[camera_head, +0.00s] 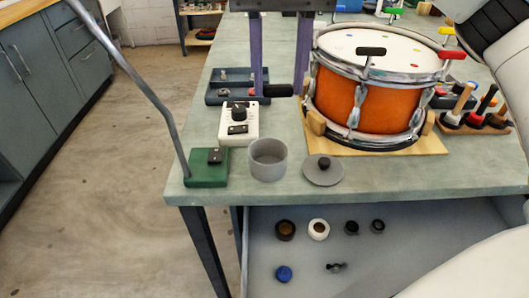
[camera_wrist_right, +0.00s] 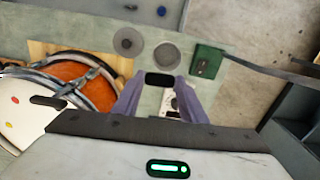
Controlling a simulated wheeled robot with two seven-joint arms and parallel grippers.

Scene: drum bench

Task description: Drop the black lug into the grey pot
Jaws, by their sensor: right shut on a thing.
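My right gripper (camera_head: 279,86) reaches down from the top of the head view on two purple fingers. It is shut on the black lug (camera_head: 278,91), a short dark cylinder lying crosswise between the fingertips. The lug also shows between the fingertips in the right wrist view (camera_wrist_right: 160,79). The grey pot (camera_head: 268,164) stands upright and open near the bench's front edge, below the lug in the head view. In the right wrist view the pot (camera_wrist_right: 167,56) shows just beyond the lug. My left gripper is not in view.
A grey lid (camera_head: 323,171) lies right of the pot. A green block (camera_head: 207,178) with a tall grey rod is left. A white box (camera_head: 229,127) with a black knob stands behind the pot. The orange drum (camera_head: 350,98) is right. An open drawer (camera_head: 400,258) holds small parts.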

